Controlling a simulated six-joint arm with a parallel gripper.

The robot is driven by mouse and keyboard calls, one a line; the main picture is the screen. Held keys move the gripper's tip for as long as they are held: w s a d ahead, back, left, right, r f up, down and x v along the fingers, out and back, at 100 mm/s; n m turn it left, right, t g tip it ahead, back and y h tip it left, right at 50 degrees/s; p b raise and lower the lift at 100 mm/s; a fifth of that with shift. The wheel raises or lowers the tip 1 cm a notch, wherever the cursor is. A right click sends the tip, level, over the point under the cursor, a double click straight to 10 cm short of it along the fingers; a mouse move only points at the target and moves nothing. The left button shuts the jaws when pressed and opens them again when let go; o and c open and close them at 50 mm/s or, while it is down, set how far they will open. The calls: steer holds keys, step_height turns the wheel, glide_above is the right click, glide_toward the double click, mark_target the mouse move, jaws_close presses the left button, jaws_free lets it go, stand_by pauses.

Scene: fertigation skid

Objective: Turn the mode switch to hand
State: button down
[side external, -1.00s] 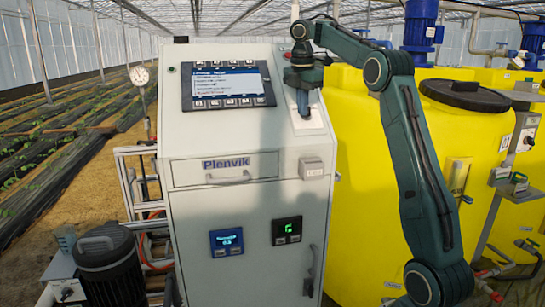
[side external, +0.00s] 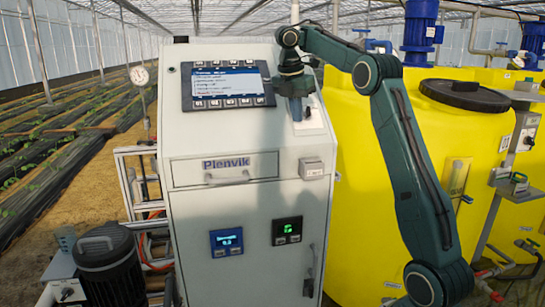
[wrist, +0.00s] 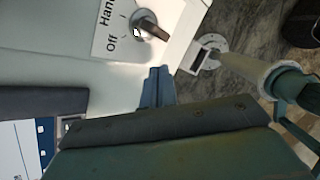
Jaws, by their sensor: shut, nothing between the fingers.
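The mode switch (wrist: 151,27) shows at the top of the wrist view, a round grey collar with a dark handle. Its white plate (wrist: 118,30) reads "Hand" and "Off". The handle's white-marked end points toward the lettering, nearer "Off"; its exact position is hard to tell. My gripper (wrist: 159,72) is shut and empty, apart from the switch and below it in that view. In the side external view my gripper (side external: 296,112) is over the cabinet's sloped top, beside the white plate (side external: 314,118); the switch cannot be made out there.
The grey cabinet (side external: 240,215) carries a display panel (side external: 228,86) left of my gripper, its edge also at lower left in the wrist view (wrist: 25,150). Yellow tanks (side external: 360,150) stand to the right. A pale pipe (wrist: 245,70) rises beyond the cabinet edge.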

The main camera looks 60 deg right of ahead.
steer(key=shift+w+a+f, duration=0.1)
steer(key=shift+a+f, duration=0.1)
steer(key=shift+a, duration=0.4)
steer(key=shift+v, duration=4.8)
steer(key=s+a+m+t+y, duration=0.1)
steer(key=a+m, duration=0.1)
steer(key=a, duration=0.4)
steer(key=shift+a+r, duration=0.2)
steer(key=shift+r, duration=0.05)
